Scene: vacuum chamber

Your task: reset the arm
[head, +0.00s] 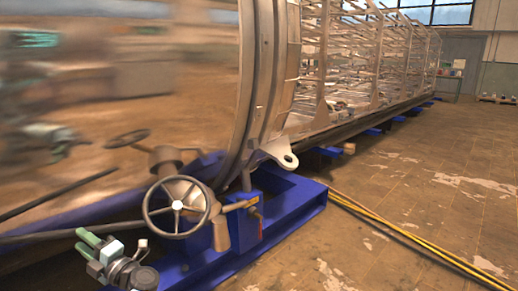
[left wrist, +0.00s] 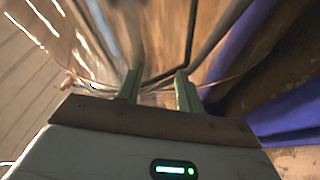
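My left gripper (head: 84,240) is low at the left of the head view, with two green fingers pointing left toward the shiny chamber wall (head: 150,60). In the left wrist view the fingers of the left gripper (left wrist: 158,80) stand apart with nothing between them. The spoked handwheel (head: 178,206) is above and to the right of this gripper in the head view, and a gap shows between them. My right gripper is in neither view.
A blue support frame (head: 300,213) lies under the chamber, just right of my left arm. Yellow cables (head: 405,238) run across the floor. A metal lattice (head: 370,60) extends to the back. The floor at the right is mostly open. The chamber wall mirrors the handwheel.

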